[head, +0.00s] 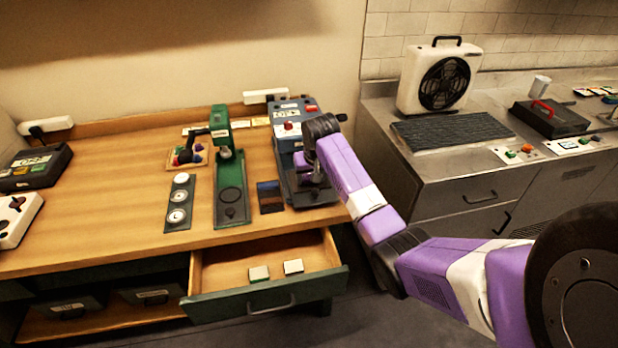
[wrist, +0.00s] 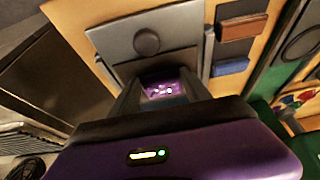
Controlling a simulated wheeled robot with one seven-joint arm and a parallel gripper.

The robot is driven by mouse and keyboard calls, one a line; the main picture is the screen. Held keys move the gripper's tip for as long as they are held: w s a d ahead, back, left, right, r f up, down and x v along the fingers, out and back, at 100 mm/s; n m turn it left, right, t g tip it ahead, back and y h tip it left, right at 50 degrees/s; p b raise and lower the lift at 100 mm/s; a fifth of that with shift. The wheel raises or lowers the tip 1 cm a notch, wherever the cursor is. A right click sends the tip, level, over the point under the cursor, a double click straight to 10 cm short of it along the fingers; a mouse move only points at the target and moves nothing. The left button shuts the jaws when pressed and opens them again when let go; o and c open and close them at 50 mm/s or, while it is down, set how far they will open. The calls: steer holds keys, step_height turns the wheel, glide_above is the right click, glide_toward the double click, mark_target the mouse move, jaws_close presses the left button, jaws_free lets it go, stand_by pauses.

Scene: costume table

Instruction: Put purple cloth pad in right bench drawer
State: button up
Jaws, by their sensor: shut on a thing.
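A small purple pad (wrist: 163,89) shows between the fingers of my gripper (wrist: 162,98) in the wrist view; the fingers are shut on it. In the head view my gripper (head: 308,178) is low over the front of the blue press-like machine (head: 290,130) at the right of the wooden bench; the pad cannot be made out there. I cannot tell whether the pad touches the machine's plate. The right bench drawer (head: 250,302) is pulled open below the front edge, left of my gripper. Two pale-topped pads (head: 259,273) (head: 293,267) lie inside with bare floor around them.
A green press (head: 228,170), a strip of round dials (head: 179,203) and a brown-and-blue sample card (head: 271,197) stand left of my gripper. Dark bins (head: 68,305) sit on the lower shelf. A grey counter (head: 440,165) with a fan (head: 444,85) stands at right.

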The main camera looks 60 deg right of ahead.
mark_target(311, 184)
steer(key=shift+c, duration=0.4)
step_height(311, 184, up, 20)
steer(key=b, duration=0.1)
stand_by(0.3)
